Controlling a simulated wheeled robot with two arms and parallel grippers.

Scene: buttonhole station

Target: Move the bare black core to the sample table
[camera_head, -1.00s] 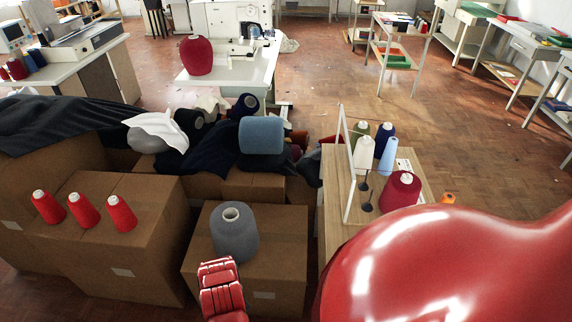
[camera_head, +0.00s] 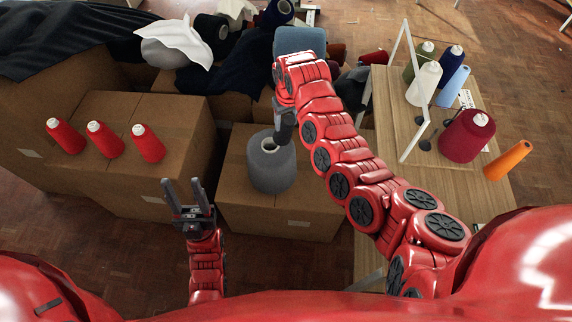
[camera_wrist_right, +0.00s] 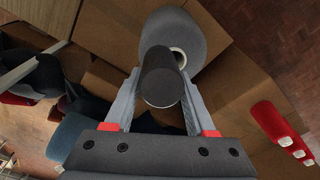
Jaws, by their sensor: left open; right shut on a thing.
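My right gripper (camera_wrist_right: 160,108) is shut on the bare black core (camera_wrist_right: 160,76), a dark cylinder between its fingers in the right wrist view. In the head view my right arm reaches over the boxes, and the gripper hangs at the rim of a grey yarn cone (camera_head: 271,165); the core is hard to tell apart there. I cannot tell whether core and cone touch. My left gripper (camera_head: 190,196) is open and empty, in front of the boxes. A light wooden table (camera_head: 385,215) stands at the right; no label shows whether it is the sample table.
The wooden table carries a white frame (camera_head: 418,75), a crimson cone (camera_head: 467,136), an orange cone (camera_head: 507,160) and several other cones. Three red cones (camera_head: 103,139) stand on a left box. A blue roll (camera_head: 301,42) and dark cloth lie behind. The table's near part is bare.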

